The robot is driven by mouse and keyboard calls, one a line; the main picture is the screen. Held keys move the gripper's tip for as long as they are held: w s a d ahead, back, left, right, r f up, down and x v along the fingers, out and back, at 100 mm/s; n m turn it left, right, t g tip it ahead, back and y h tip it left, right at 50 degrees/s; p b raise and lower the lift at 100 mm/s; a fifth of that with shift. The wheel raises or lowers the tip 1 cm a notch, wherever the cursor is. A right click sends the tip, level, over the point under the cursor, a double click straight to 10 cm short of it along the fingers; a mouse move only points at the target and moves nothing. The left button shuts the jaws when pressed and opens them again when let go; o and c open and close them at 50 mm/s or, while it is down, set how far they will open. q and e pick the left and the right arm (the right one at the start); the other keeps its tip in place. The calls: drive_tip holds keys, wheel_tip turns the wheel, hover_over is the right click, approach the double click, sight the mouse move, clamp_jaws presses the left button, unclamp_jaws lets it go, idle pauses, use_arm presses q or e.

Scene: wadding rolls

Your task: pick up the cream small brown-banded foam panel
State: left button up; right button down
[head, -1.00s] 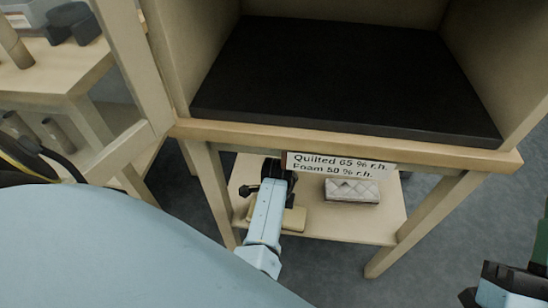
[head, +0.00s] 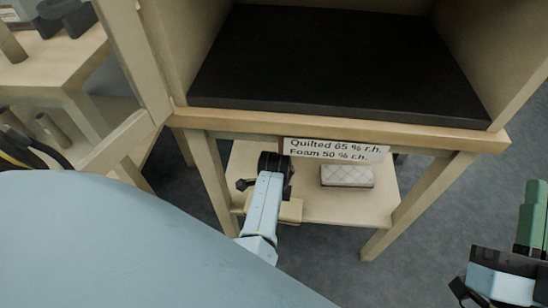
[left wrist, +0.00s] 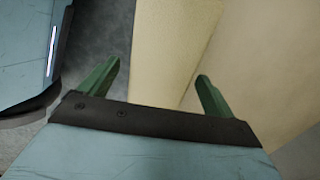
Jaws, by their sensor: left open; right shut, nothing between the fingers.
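A plain cream block (head: 290,211), likely the foam panel, lies on the lower shelf, partly hidden behind my left arm (head: 262,208). I cannot make out a brown band on it. My left arm reaches down to that shelf, and its fingers are hidden in the head view. In the left wrist view my left gripper (left wrist: 158,70) is open, its green fingers apart with cream surfaces beyond them. I cannot tell whether these are panel or furniture. My right gripper (head: 538,192) is shut and empty at the right edge, away from the shelf.
A quilted whitish pad (head: 347,176) lies on the lower shelf (head: 340,212) to the right. A sign (head: 335,150) hangs above it from the stand's edge. The dark upper surface (head: 320,65) is bare. Another shelf unit (head: 70,75) with rolls stands left.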

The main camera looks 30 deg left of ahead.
use_arm(q)
drive_tip(key=shift+d+r, duration=0.1)
drive_tip(key=shift+d, duration=0.2)
wheel_tip(320, 180, up, 8)
drive_tip(key=p, duration=0.8)
drive_tip(key=shift+w+a+p, duration=0.1)
drive_tip(key=shift+a+p, duration=0.05)
drive_tip(key=shift+p, duration=0.25)
